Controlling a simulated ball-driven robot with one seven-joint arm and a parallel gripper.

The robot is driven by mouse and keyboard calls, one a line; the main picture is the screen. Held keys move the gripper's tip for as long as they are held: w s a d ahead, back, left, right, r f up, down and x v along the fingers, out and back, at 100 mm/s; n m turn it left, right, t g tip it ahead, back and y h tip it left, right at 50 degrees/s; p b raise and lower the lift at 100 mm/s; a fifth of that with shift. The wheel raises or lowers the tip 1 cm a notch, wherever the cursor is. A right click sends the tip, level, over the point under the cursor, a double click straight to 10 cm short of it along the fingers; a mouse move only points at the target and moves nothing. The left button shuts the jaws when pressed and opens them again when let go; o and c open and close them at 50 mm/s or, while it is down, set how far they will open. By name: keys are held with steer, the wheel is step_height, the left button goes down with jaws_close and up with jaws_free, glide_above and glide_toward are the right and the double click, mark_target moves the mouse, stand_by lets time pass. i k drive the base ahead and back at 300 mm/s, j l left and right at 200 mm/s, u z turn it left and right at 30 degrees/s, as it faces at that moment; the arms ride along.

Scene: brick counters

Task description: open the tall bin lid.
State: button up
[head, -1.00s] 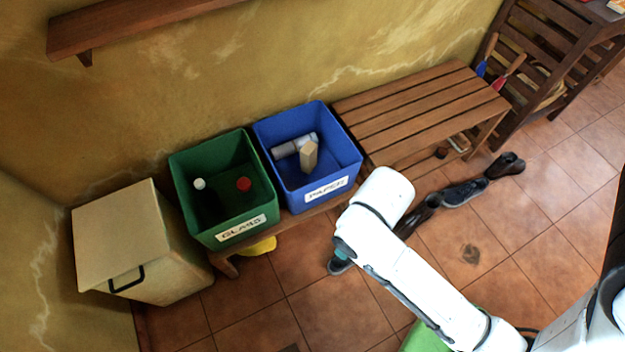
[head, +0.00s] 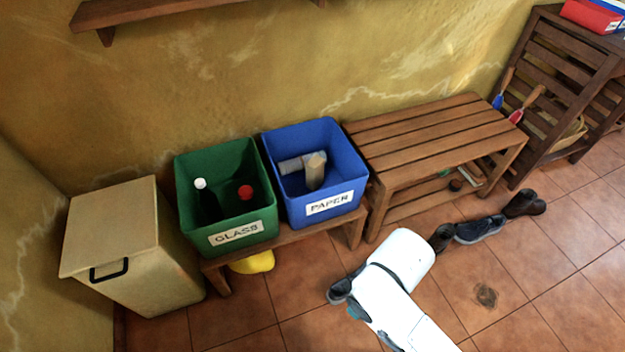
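The tall bin (head: 160,272) is beige and stands in the left corner against the wall. Its flat lid (head: 112,226) is shut, with a black handle (head: 109,270) on the front edge. My white arm shows at the bottom, right of the middle, well to the right of the bin. My gripper is not visible in this view, so its fingers cannot be seen.
A green GLASS box (head: 226,200) and a blue PAPER box (head: 316,172) stand on a low wooden bench right of the bin. A slatted bench (head: 430,130) is further right. Shoes (head: 480,229) lie on the tiles. A wall shelf (head: 150,12) hangs above.

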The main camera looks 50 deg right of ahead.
mark_target(107, 225)
steer(key=i+j+u, duration=0.35)
steer(key=i+j, duration=0.35)
steer(key=i, duration=0.15)
